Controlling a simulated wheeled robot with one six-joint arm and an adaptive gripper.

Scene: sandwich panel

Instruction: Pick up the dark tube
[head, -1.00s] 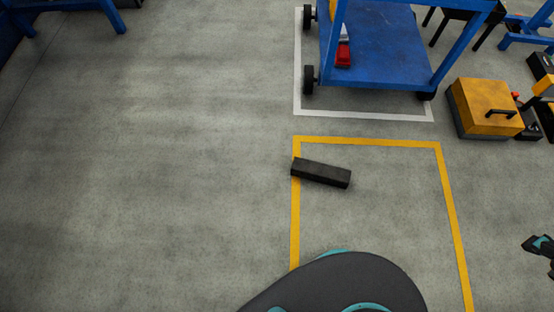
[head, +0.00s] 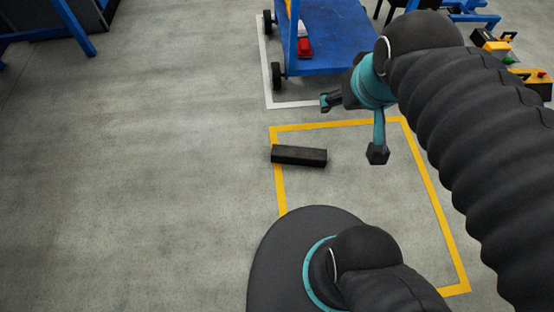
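The dark tube (head: 299,156) is a black, square-sided bar lying on the grey floor. Its left end lies over the left line of a yellow floor outline (head: 340,124), and the rest lies inside the outline. My gripper (head: 353,127) is above and to the right of the tube in the picture, apart from it. The tube is fully in view.
A blue cart (head: 335,45) with a red item (head: 304,47) on it stands behind the yellow outline, inside a white floor line. Yellow and dark cases (head: 494,40) are at the top right. The floor left of the tube is clear.

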